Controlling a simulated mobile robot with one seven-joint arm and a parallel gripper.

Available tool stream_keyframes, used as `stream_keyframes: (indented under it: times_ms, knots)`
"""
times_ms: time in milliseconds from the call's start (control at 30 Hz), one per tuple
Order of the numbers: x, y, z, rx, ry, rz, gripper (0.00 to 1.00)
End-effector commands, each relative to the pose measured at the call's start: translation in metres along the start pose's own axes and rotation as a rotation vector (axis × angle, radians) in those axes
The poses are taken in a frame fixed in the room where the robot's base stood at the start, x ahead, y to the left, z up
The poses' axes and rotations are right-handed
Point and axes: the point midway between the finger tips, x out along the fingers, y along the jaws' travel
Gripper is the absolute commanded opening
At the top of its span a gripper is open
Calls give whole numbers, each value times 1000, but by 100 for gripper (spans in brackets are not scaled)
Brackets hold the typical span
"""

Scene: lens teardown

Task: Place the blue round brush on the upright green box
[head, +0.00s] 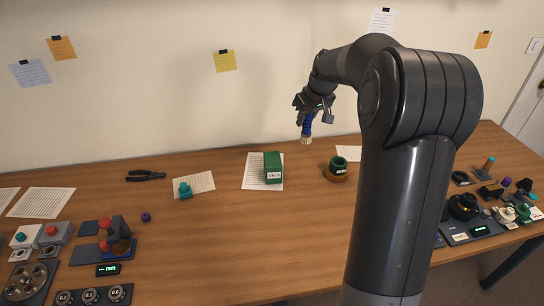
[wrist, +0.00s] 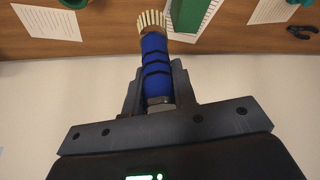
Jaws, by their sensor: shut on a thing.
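My gripper (head: 317,105) is shut on the blue round brush (head: 307,126), held in the air above the table with its pale bristles pointing down. In the wrist view, the brush (wrist: 156,64) sits between the fingers (wrist: 157,92), its blue handle banded with dark rings and its bristles away from the gripper. The upright green box (head: 273,167) stands on a white sheet on the table, below and left of the brush, with a white label low on its front. The box also shows in the wrist view (wrist: 190,14), cut by the top edge, just beyond the bristles.
A green ring-shaped part (head: 338,164) on a brown base stands right of the box. A teal knob-like part (head: 185,189) sits on a paper to the left, with black pliers (head: 145,175) behind. Devices crowd both table ends. The table in front of the box is clear.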

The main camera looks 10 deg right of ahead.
Motion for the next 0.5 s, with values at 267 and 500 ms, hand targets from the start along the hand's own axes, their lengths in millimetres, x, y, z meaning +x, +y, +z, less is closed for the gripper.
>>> stream_keyframes:
  times_ms: [267, 500]
  knots:
    - [42, -32, -24, -7, -4, -5, 2]
    - [83, -63, -46, -4, -3, -2, 2]
